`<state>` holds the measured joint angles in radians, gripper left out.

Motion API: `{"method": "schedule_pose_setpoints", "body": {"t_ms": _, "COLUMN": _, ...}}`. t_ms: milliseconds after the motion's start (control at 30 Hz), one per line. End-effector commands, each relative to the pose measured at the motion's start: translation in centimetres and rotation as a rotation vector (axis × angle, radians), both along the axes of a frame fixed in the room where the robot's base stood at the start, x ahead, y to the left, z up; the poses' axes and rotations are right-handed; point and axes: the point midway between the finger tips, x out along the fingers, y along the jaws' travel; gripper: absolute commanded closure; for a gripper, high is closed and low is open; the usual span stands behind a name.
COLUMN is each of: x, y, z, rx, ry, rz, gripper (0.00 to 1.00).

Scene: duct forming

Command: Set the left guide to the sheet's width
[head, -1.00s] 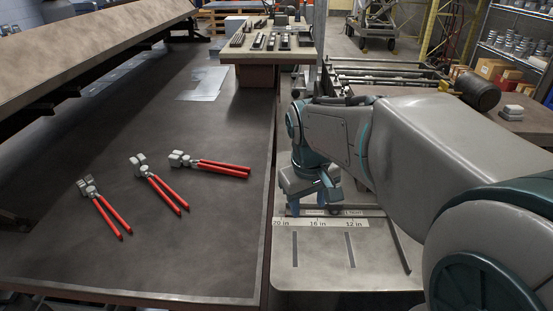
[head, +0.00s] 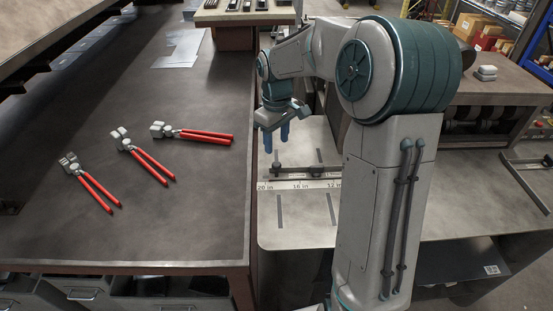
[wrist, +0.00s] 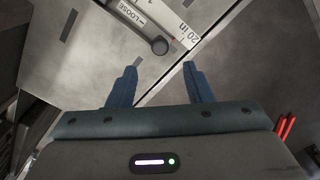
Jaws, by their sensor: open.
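My gripper (head: 276,143) is open and empty, fingers pointing down, above the grey feed table just beyond the scale. In the wrist view its two blue fingers (wrist: 158,72) are apart, with nothing between them. A dark bar with a round knob (head: 278,169), apparently the left guide, lies along the far side of the white inch scale (head: 287,185), near the 20 in end. The wrist view shows the knob (wrist: 160,46) ahead of the fingertips, beside a "LOOSE" label (wrist: 130,13). My arm hides the scale beyond 12 in. A thin pale sheet (head: 178,50) lies on the dark bench.
Several red-handled pliers (head: 140,155) lie on the dark bench (head: 150,220), left of the feed table (head: 300,235). A tool board (head: 243,12) stands at the back. A grey side table (head: 480,195) is at right. The feed table's front is clear.

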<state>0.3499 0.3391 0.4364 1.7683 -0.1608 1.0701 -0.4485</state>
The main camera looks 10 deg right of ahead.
Motion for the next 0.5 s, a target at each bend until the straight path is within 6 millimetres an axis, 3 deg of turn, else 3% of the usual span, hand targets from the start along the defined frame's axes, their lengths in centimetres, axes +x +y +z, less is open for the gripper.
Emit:
{"method": "schedule_pose_setpoints", "body": {"t_ms": 233, "x": -0.1, "y": 0.0, "z": -5.1, "rx": 0.002, "ry": 0.005, "rz": -0.001, "gripper": 0.54}}
{"method": "schedule_pose_setpoints", "body": {"t_ms": 500, "x": 0.0, "y": 0.0, "z": -7.8, "rx": 0.0, "ry": 0.0, "rz": -0.001, "gripper": 0.54}}
